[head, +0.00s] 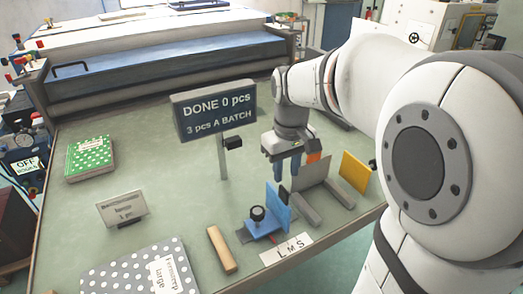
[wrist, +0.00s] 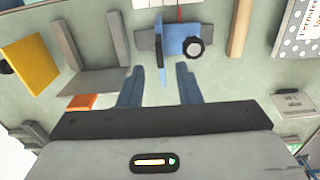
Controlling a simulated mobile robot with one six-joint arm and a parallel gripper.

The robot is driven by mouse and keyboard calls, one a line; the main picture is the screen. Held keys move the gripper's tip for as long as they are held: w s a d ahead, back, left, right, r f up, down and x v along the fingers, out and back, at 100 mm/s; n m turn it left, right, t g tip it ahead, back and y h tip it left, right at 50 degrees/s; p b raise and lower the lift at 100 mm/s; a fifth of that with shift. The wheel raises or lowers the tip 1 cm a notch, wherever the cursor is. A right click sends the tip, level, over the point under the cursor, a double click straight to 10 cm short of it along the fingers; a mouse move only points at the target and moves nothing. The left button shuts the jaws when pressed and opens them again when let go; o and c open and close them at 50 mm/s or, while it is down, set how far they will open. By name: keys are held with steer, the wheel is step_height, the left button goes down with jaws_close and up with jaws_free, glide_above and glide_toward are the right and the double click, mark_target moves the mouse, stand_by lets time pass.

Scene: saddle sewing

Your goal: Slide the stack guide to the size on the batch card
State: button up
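The stack guide (head: 278,207) is a blue upright plate on a blue base with a black knob, beside the white L M S strip (head: 287,249). I cannot tell which letter it lines up with. My gripper (head: 287,177) hangs fingers-down just behind it, open. In the wrist view the guide's blue plate (wrist: 161,55) shows beyond and between the two separated fingers (wrist: 159,92), with nothing gripped. A small grey card on a stand (head: 122,208) has print too small to read. The grey dotted pad (head: 130,272) bears a white label (head: 172,277) reading "Large" on one line.
A grey L-shaped stop (head: 311,178) and a yellow plate (head: 355,171) stand right of my gripper. A wooden bar (head: 222,249) lies left of the guide. A sign (head: 214,109) reads "DONE 0 pcs, 3 pcs A BATCH". A green dotted pad (head: 90,157) lies far left.

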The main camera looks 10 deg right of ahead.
mark_target(284, 190)
steer(key=shift+w+f, duration=0.3)
steer(key=shift+f, duration=0.25)
step_height(284, 190, down, 7)
steer(key=shift+s+r+p, duration=0.1)
steer(key=shift+p, duration=0.4)
steer(key=shift+c, duration=0.4)
jaws_close()
